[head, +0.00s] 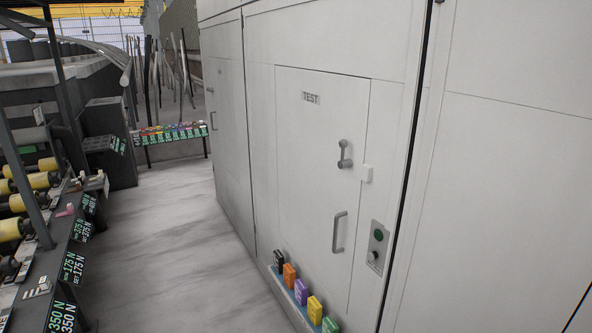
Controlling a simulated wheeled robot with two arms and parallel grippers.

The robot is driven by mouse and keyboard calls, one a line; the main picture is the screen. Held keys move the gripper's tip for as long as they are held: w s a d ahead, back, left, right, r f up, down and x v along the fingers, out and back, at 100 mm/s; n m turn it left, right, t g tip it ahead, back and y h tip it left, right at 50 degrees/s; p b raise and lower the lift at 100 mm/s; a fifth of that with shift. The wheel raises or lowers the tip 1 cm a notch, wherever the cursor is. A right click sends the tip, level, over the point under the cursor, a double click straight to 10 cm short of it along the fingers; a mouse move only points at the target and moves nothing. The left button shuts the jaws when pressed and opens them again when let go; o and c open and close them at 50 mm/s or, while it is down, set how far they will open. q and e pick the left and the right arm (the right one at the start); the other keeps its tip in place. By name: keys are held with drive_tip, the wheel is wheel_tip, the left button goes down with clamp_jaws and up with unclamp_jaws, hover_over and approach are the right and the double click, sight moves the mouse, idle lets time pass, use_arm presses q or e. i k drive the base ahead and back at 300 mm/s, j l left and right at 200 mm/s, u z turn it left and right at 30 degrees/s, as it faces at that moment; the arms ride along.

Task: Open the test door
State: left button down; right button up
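The test door (312,175) is a white panel marked TEST in a large white cabinet, and it looks shut. A grey pull handle (339,232) is lower down on the door. A grey control plate (377,247) with a green button and a dark knob is right of the door. Neither of my grippers shows in the head view.
A blue ledge (287,291) with several coloured boxes runs along the cabinet's foot below the door. A machine with yellow rollers (36,181) and force labels stands at the left. Grey floor (165,250) between them is clear. A rack of coloured items (172,133) stands farther back.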

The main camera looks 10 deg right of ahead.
sight(319, 202)
drive_tip(key=z, duration=0.5)
drive_tip(key=i+j+z, duration=0.5)
drive_tip(key=j, duration=0.3)
drive_tip(key=i+j+z, duration=0.25)
drive_tip(key=i+j, duration=0.2)
drive_tip(key=j, duration=0.15)
drive_tip(key=i+j, duration=0.15)
drive_tip(key=j, duration=0.2)
drive_tip(key=i+j, duration=0.2)
drive_tip(key=j, duration=0.15)
drive_tip(key=z, duration=0.05)
